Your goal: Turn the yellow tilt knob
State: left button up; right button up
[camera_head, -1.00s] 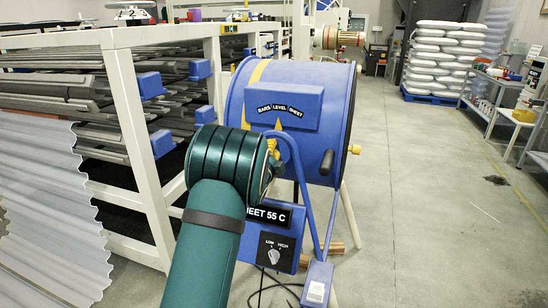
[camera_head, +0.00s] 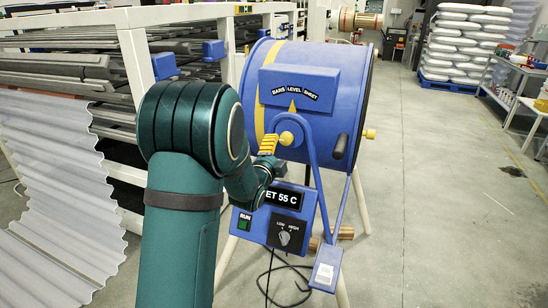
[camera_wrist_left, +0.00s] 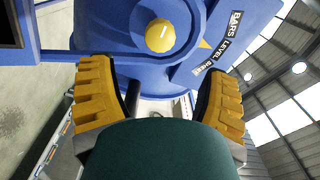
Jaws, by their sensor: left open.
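The round yellow knob (camera_head: 286,138) sits on the front of the blue drum (camera_head: 345,80), below a curved label reading BARS, LEVEL, SHEET (camera_head: 295,91). It also shows in the left wrist view (camera_wrist_left: 160,35), with a short white mark on its face. My left gripper (camera_head: 268,145) is beside the knob in the head view, its yellow ridged fingers partly hidden by my wrist. In the left wrist view my left gripper (camera_wrist_left: 160,70) is open and empty, fingers spread wide, with the knob ahead of the gap and apart from both. My right gripper is out of view.
A blue control box with a display (camera_head: 283,197), a green RUN button (camera_head: 244,221) and a LOW/HIGH dial (camera_head: 285,237) is below the knob. A blue bent bar (camera_head: 316,165) passes close to it. A second yellow knob (camera_head: 369,134) is on the drum's right side.

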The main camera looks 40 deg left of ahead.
pick_arm(q)
jog(key=shift+v, duration=1.1)
jog(key=s+d+f+n+g+h, duration=0.2)
jog(key=s+d+f+n+g, duration=0.15)
jog(key=d+f, duration=0.6)
jog(key=s+d+f+n+g+h, duration=0.2)
jog(key=d+f+n+g, duration=0.2)
jog(key=f, duration=1)
jog(key=s+d+f+n+g+h, duration=0.2)
jog(key=s+d+f+n+g, duration=0.1)
jog(key=s+d, duration=0.5)
jog(key=s+d+f+n+g+h, duration=0.2)
jog(key=s+d+f+g, duration=0.3)
jog(key=s+d+f, duration=0.3)
jog(key=shift+s+d+f+n, duration=0.15)
jog(key=shift+s+d+n, duration=0.3)
jog(key=shift+s+n, duration=0.6)
jog(key=shift+s, duration=0.1)
